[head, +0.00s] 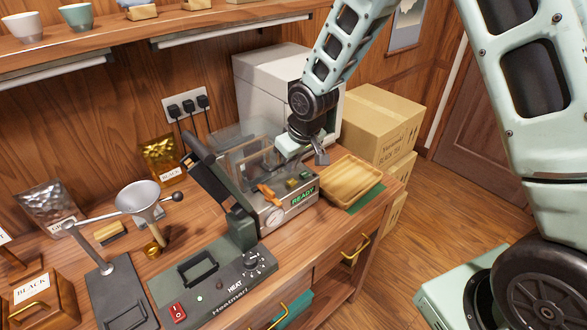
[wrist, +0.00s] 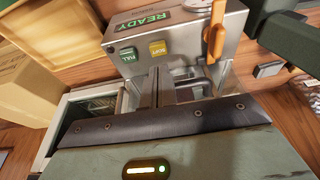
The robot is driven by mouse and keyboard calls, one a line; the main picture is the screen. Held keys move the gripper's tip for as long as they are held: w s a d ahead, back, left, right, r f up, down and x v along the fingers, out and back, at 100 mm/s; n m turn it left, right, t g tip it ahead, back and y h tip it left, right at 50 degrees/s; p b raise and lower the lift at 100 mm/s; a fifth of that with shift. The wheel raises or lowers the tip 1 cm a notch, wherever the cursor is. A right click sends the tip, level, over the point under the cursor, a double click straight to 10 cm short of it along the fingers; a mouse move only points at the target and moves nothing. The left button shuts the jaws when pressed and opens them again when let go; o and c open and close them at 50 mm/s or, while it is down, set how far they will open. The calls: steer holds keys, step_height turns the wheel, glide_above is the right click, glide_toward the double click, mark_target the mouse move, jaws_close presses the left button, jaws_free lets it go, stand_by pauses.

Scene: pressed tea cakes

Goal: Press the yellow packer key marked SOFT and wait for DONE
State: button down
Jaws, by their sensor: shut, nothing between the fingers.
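The packer (head: 285,212) is a metal machine with a clear lid, standing on the wooden counter. Its green display reads READY (head: 303,196) and also shows in the wrist view (wrist: 143,22). In the wrist view the yellow key marked SOFT (wrist: 157,48) sits on the panel beside the green key marked FULL (wrist: 124,55). An orange handle (wrist: 215,40) is at the packer's right there. My gripper (head: 322,158) is shut and empty, just above and beside the packer's key panel. In the wrist view its fingertips (wrist: 157,70) appear just below the SOFT key; contact cannot be told.
A wooden tray (head: 352,166) lies right of the packer on a green mat. Behind stand a white box-shaped unit (head: 262,70) and cardboard cartons (head: 385,115). A heat sealer (head: 215,283) is in front, a funnel stand (head: 110,268) at left. A shelf (head: 110,45) runs above.

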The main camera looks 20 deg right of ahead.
mark_target(292, 182)
steer(key=shift+f+p, duration=0.35)
steer(key=shift+f, duration=1.25)
steer(key=shift+f, duration=0.1)
steer(key=shift+s+f+b, duration=0.1)
steer(key=shift+f+b, duration=0.55)
steer(key=shift+b, duration=0.1)
steer(key=shift+s+f, duration=0.15)
steer(key=shift+f, duration=0.1)
steer(key=shift+b, duration=0.3)
steer(key=shift+r+p, duration=0.4)
step_height(292, 182, up, 4)
steer(key=p, duration=0.2)
steer(key=shift+r+p, duration=0.25)
steer(key=shift+p, duration=0.05)
steer(key=a+b+v, duration=0.1)
steer(key=b+v, duration=0.2)
steer(key=v, duration=0.6)
steer(key=shift+d, duration=0.5)
